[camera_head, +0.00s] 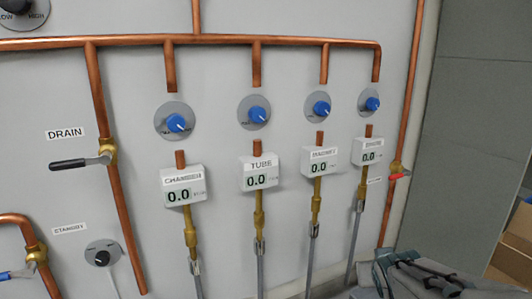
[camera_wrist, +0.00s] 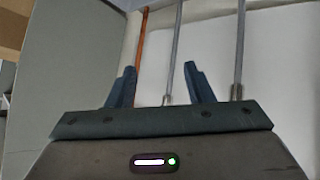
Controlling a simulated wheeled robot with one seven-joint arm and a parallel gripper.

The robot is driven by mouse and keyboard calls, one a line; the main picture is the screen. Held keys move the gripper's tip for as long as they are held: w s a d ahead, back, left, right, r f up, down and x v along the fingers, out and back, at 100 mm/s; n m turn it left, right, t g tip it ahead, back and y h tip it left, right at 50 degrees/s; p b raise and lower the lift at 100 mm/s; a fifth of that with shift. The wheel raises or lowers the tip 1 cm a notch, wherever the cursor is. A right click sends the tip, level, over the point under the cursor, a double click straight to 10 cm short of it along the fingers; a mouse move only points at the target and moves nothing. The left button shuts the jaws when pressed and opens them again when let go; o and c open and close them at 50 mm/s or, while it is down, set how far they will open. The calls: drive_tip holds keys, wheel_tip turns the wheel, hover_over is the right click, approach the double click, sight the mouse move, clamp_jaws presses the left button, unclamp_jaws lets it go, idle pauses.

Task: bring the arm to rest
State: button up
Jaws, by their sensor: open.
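My arm shows at the lower right of the head view, folded low in front of the panel's right end. In the wrist view my gripper (camera_wrist: 160,88) has its two dark fingers well apart, with nothing between them but the view of the pale panel and a grey hose behind. The fingers look clear of the hoses, though the exact distance cannot be told. In the head view the fingers cannot be made out clearly.
The pale wall panel (camera_head: 225,130) carries copper pipes, blue knobs (camera_head: 258,114) and gauges (camera_head: 183,186) reading 0.0. A DRAIN lever (camera_head: 80,163) sits at left, a red-handled valve (camera_head: 398,175) at right. A cardboard box (camera_head: 514,245) stands at the right edge.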

drive_tip(key=s+a+g+y, duration=0.1)
drive_tip(key=s+a+g, duration=0.2)
drive_tip(key=s+a, duration=0.2)
drive_tip(key=s+a+f+g+y, duration=0.1)
drive_tip(key=s+a, duration=0.3)
drive_tip(key=s, duration=0.5)
drive_tip(key=shift+s+a+f+n+g+y, duration=0.35)
drive_tip(key=shift+g+y, duration=0.25)
drive_tip(key=shift+g, duration=0.3)
drive_tip(key=shift+w+r, duration=0.1)
idle(2.4)
